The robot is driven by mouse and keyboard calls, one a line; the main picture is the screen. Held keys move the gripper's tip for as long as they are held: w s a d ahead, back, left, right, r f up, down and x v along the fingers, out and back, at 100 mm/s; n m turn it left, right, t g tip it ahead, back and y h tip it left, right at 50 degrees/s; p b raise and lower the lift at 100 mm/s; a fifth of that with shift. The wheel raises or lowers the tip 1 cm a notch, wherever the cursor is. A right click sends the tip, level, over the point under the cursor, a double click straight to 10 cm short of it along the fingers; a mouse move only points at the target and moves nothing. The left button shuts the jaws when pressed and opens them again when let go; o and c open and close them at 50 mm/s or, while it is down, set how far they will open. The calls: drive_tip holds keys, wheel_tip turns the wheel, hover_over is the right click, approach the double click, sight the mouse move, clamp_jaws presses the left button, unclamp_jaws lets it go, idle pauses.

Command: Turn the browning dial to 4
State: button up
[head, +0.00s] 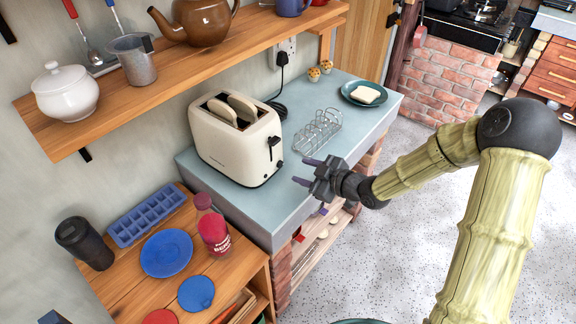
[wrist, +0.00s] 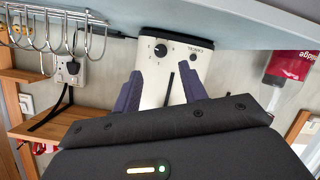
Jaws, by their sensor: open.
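The cream toaster (head: 228,152) stands on the grey-blue plinth top with two bread slices in its slots. Its end panel faces my gripper (head: 302,171), with a black lever and the small black browning dial (head: 279,163). In the wrist view the toaster (wrist: 150,75) appears upside down, and the dial (wrist: 161,50) shows a light pointer mark and small marks around it, too small to read. My gripper (wrist: 158,90) is open and empty, its purple fingers spread in front of the panel, apart from the dial. The fingers hide part of the panel.
A wire toast rack (head: 318,131) stands right of the toaster, close to my gripper. A green plate (head: 350,96) with bread lies farther back. A red-labelled bottle (head: 214,235) stands on the lower wooden table. A wooden shelf (head: 180,75) hangs above. Open floor lies right.

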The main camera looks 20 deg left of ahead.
sight(281, 165)
drive_tip(key=x, duration=0.6)
drive_tip(key=shift+a+p, duration=0.3)
drive_tip(key=shift+p, duration=0.05)
drive_tip(key=shift+a+f, duration=0.2)
drive_tip(key=shift+a, duration=0.2)
drive_tip(key=shift+d, duration=0.1)
drive_tip(key=shift+d, duration=0.1)
clamp_jaws()
